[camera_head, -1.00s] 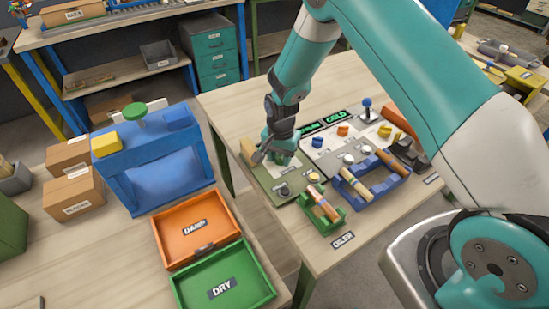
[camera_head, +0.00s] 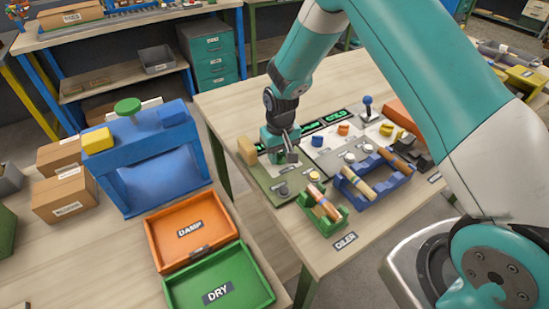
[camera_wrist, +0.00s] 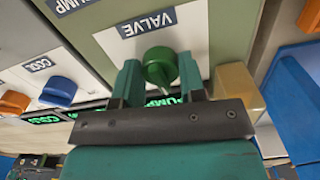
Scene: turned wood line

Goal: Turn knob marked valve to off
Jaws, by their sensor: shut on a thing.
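The green knob (camera_wrist: 160,66) sits under the VALVE label (camera_wrist: 147,22) on a pale plate of the green-grey panel (camera_wrist: 220,38) in the wrist view. My gripper (camera_wrist: 160,76) has one teal finger on each side of the knob and is shut on it. The knob's ridge runs roughly up and down in that view, tilted a little. In the head view my gripper (camera_head: 286,153) is low over the panel (camera_head: 270,183) at the table's left part, and it hides the knob. Lit green display letters are partly covered by my fingers in the wrist view.
A blue knob (camera_wrist: 59,91) and an orange knob (camera_wrist: 12,103) are left of my gripper in the wrist view. A tan block (camera_wrist: 238,88) stands close on the right. In the head view a green rack (camera_head: 322,218) and a blue rack (camera_head: 372,182) hold rods.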

